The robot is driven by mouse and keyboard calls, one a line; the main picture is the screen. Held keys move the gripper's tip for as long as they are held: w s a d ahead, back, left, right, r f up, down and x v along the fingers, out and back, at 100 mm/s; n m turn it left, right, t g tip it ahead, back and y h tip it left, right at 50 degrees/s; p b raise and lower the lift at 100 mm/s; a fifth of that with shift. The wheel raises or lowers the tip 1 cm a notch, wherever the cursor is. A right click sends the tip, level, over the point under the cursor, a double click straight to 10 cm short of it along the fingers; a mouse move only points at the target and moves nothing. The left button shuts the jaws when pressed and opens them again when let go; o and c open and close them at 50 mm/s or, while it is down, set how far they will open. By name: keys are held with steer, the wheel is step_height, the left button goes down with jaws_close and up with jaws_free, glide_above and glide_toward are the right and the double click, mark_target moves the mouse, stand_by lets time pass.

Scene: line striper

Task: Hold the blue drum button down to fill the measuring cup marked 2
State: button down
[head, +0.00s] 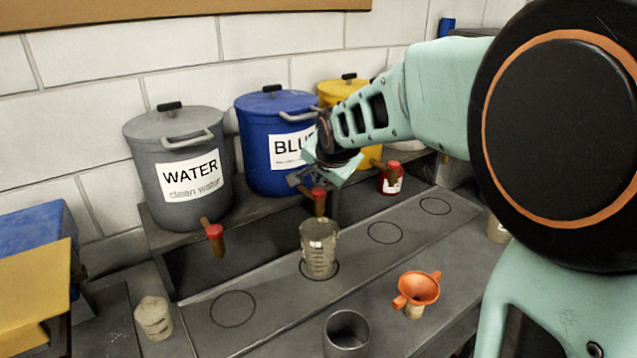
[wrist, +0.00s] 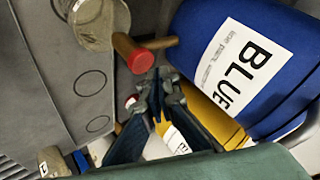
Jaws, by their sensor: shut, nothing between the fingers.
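The blue drum (head: 262,150) stands on the raised shelf, its label partly hidden by my arm. Its tap below has a red button (head: 319,192); the button (wrist: 133,54) also shows in the wrist view. A clear measuring cup (head: 319,252) stands below this tap, on a marked circle; its number is not legible. The cup (wrist: 92,22) is at the top left of the wrist view. My gripper (head: 304,181) is shut and empty, just above and beside the button. In the wrist view its fingertips (wrist: 158,82) are close to the button; contact cannot be told.
A grey water drum (head: 178,165) with its own tap (head: 214,232) stands left, a yellow drum (head: 340,92) right. A red container (head: 391,180) is beyond. An orange funnel (head: 415,290), a metal cup (head: 346,335) and another cup (head: 153,318) are nearer. Empty circles (head: 233,308) mark the bench.

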steer(key=shift+f, duration=0.15)
steer(key=shift+f+b, duration=0.3)
steer(key=shift+b, duration=0.4)
steer(key=shift+f+b, duration=0.5)
stand_by(6.7)
